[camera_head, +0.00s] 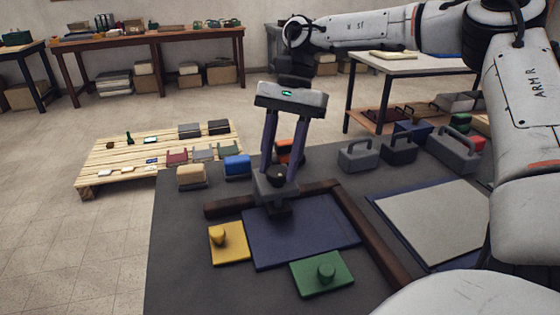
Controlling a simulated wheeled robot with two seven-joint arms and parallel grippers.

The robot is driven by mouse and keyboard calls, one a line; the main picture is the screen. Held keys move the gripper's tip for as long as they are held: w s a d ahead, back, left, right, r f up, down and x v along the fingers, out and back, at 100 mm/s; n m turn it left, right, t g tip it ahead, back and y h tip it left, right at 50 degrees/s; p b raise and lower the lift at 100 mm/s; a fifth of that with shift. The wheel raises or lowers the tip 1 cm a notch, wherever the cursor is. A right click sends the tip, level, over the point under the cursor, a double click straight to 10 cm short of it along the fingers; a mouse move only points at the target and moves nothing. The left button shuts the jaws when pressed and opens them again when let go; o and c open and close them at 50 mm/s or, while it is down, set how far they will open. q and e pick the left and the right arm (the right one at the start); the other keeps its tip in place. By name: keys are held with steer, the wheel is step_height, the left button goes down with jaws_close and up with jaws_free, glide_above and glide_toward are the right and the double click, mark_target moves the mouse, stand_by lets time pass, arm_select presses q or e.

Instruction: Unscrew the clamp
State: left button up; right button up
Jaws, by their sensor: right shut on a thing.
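The clamp (272,190) is a small grey block with a dark round knob on top. It sits at the back edge of a dark blue panel, on the dark brown wooden frame (230,205). My right gripper (279,175) comes down from above with its two purple fingers on either side of the knob, shut on it. The fingertips partly hide the knob. My left gripper is out of view.
The blue panel (305,232) lies inside the frame. A yellow plate (231,254) and a green plate (337,282), each with a knob, lie in front. Grey handled blocks (357,156) stand at the back right. A pale panel (440,218) lies at right.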

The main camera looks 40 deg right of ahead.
stand_by(0.4)
steer(key=o, duration=1)
steer(key=p+v, duration=0.1)
steer(key=v, duration=0.9)
steer(key=shift+w+r, duration=0.1)
steer(key=shift+r, duration=0.1)
